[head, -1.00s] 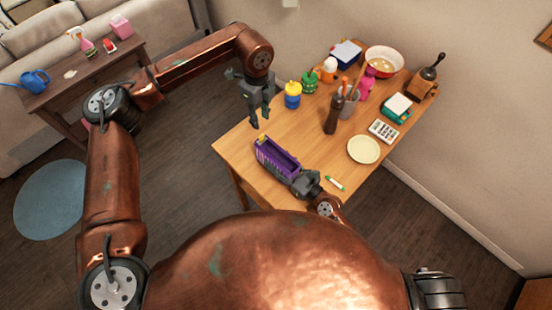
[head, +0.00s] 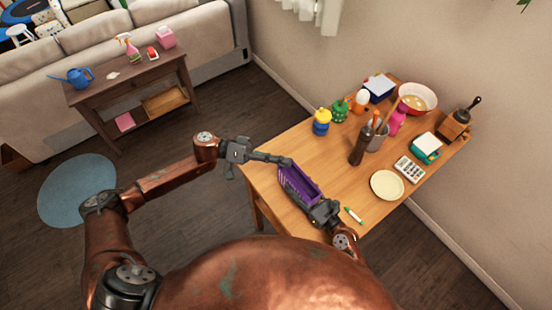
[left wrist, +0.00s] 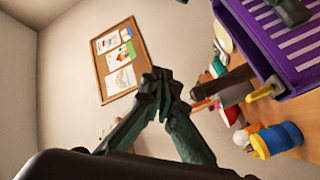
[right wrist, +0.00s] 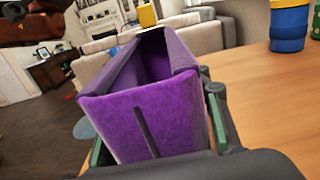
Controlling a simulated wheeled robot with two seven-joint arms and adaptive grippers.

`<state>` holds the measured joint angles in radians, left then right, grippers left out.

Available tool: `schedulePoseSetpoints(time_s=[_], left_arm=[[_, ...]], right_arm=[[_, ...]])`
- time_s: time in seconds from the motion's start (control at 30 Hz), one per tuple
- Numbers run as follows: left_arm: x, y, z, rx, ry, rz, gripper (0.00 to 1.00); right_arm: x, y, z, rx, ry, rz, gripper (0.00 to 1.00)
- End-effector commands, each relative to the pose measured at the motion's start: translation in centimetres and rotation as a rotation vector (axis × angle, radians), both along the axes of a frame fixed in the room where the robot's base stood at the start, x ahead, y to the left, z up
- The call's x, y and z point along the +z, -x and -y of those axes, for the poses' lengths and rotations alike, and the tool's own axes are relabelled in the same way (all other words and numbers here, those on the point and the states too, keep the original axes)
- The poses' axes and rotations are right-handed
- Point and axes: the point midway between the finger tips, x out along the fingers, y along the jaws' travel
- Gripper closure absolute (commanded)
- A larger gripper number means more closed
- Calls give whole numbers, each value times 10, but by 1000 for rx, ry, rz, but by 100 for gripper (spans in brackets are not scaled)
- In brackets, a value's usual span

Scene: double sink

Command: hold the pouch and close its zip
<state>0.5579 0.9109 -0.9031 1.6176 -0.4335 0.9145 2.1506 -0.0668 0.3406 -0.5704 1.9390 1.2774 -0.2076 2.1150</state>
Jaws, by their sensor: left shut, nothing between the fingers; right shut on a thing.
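My right gripper (head: 324,211) is shut on the pouch's near end, one finger on each side. My left gripper (head: 287,161) is shut and empty, its tips by the pouch's far end. In the left wrist view its closed fingertips (left wrist: 163,78) are apart from the tab.
A marker (head: 353,215) and a cream plate (head: 387,185) lie right of the pouch. The tabletop between pouch and mill is clear.

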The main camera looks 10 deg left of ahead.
Motion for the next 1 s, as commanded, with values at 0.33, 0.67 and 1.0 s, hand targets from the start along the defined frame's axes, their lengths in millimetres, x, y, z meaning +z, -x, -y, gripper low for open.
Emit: schedulePoseSetpoints(time_s=[0.33,0.67,1.0], left_arm=[[-71,-38,-114,475,194,-564,100],[-98,-40,-148,592,234,-711,100],[-98,-42,-144,588,233,-708,100]], right_arm=[[0,0,0,0,0,0,83],[0,0,0,0,0,0,83],[0,0,0,0,0,0,83]])
